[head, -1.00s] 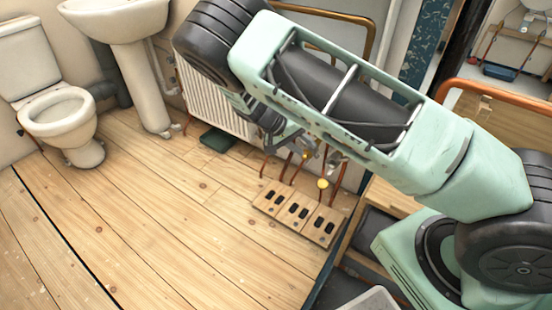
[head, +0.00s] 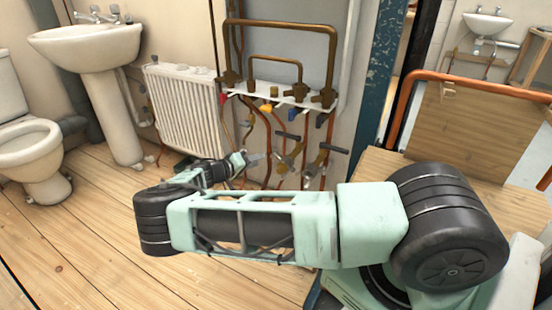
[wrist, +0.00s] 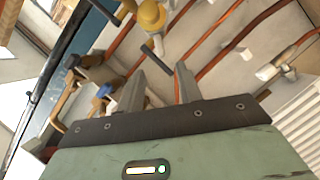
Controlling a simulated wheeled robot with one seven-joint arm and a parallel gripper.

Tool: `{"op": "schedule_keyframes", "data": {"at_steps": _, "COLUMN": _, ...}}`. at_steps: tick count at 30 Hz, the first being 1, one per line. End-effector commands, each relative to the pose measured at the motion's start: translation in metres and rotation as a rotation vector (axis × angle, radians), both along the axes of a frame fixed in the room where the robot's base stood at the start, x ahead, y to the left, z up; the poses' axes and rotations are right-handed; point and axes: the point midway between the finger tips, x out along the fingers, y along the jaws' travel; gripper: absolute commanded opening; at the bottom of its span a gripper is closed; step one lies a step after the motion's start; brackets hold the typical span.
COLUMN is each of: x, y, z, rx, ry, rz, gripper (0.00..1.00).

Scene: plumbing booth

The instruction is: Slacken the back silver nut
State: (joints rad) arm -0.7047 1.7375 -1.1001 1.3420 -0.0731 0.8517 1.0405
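My gripper (head: 258,158) is in front of the copper pipework, left of its lower valves. In the wrist view its two grey fingers (wrist: 160,70) stand apart with nothing held between them. A dark T-bar handle (wrist: 153,54) shows beyond the gap, and a brass-yellow fitting (wrist: 150,14) is past it. A silvery fitting (wrist: 270,70) on a pipe is at the right of the wrist view. The head view shows lower valves with black bar handles (head: 288,136). I cannot tell which fitting is the back silver nut.
A copper pipe loop (head: 280,22) rises above a white manifold shelf (head: 265,94) with coloured-handled valves. A white radiator (head: 185,108) stands to the left, then a basin (head: 85,42) and toilet (head: 28,150). A blue post (head: 380,75) is to the right. The wooden floor (head: 95,235) is open.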

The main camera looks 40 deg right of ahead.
Motion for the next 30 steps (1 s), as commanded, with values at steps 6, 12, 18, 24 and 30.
{"op": "schedule_keyframes", "data": {"at_steps": 6, "x": 0.000, "y": -0.047, "z": -0.013, "rx": 0.000, "ry": 0.001, "rz": -0.002, "gripper": 0.35}}
{"op": "schedule_keyframes", "data": {"at_steps": 12, "x": 0.000, "y": -0.082, "z": -0.021, "rx": 0.001, "ry": 0.001, "rz": -0.001, "gripper": 0.35}}
{"op": "schedule_keyframes", "data": {"at_steps": 18, "x": 0.001, "y": -0.103, "z": -0.024, "rx": 0.001, "ry": 0.000, "rz": 0.001, "gripper": 0.35}}
{"op": "schedule_keyframes", "data": {"at_steps": 24, "x": 0.001, "y": -0.109, "z": -0.025, "rx": 0.002, "ry": 0.001, "rz": 0.001, "gripper": 0.35}}
{"op": "schedule_keyframes", "data": {"at_steps": 30, "x": 0.001, "y": -0.108, "z": -0.025, "rx": 0.002, "ry": 0.001, "rz": 0.001, "gripper": 0.30}}
